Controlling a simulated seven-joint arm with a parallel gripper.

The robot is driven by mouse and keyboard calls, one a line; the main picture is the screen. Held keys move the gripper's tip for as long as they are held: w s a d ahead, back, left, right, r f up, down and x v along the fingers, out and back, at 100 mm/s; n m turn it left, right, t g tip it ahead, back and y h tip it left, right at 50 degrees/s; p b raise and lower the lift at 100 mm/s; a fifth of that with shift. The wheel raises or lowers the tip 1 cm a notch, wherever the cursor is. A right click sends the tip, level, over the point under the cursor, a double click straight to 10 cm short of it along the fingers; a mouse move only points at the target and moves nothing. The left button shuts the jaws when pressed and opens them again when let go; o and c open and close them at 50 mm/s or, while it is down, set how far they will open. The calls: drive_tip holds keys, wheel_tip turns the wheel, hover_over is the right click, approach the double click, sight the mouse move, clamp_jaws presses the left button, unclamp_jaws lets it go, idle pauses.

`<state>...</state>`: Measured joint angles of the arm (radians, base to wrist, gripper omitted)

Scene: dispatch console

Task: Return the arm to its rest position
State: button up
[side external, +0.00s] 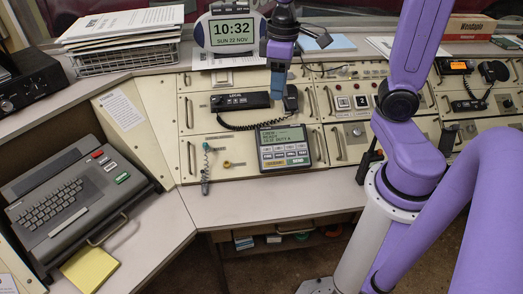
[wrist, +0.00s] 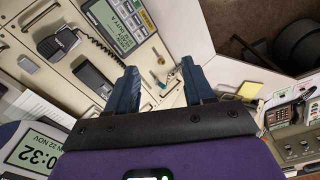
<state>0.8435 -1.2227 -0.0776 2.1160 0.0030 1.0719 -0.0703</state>
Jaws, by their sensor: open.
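My gripper (side external: 278,84) hangs over the back part of the console, in front of the digital clock (side external: 232,31) and close to the radio unit with the coiled cord (side external: 240,101). In the wrist view its two blue fingers (wrist: 161,85) are spread apart with nothing between them. Beyond the fingers the cream console panel (wrist: 155,50) shows. I cannot tell whether the fingertips touch anything, but they look clear of the panel in the wrist view.
A keypad unit with a screen (side external: 284,147) sits on the sloped panel below my gripper. A wire paper tray (side external: 125,60) stands at the back left. A keyboard terminal (side external: 75,205) and yellow notepad (side external: 90,270) are on the left. The front ledge (side external: 230,205) is mostly bare.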

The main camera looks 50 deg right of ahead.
drive_tip(key=s+a+f+n, duration=0.2)
drive_tip(key=s+n, duration=0.1)
drive_tip(key=s, duration=0.5)
drive_tip(key=s+a+f+n, duration=0.2)
drive_tip(key=s+a+n, duration=0.1)
drive_tip(key=s, duration=0.6)
drive_tip(key=shift+a+f+n, duration=0.3)
drive_tip(key=shift+n, duration=0.4)
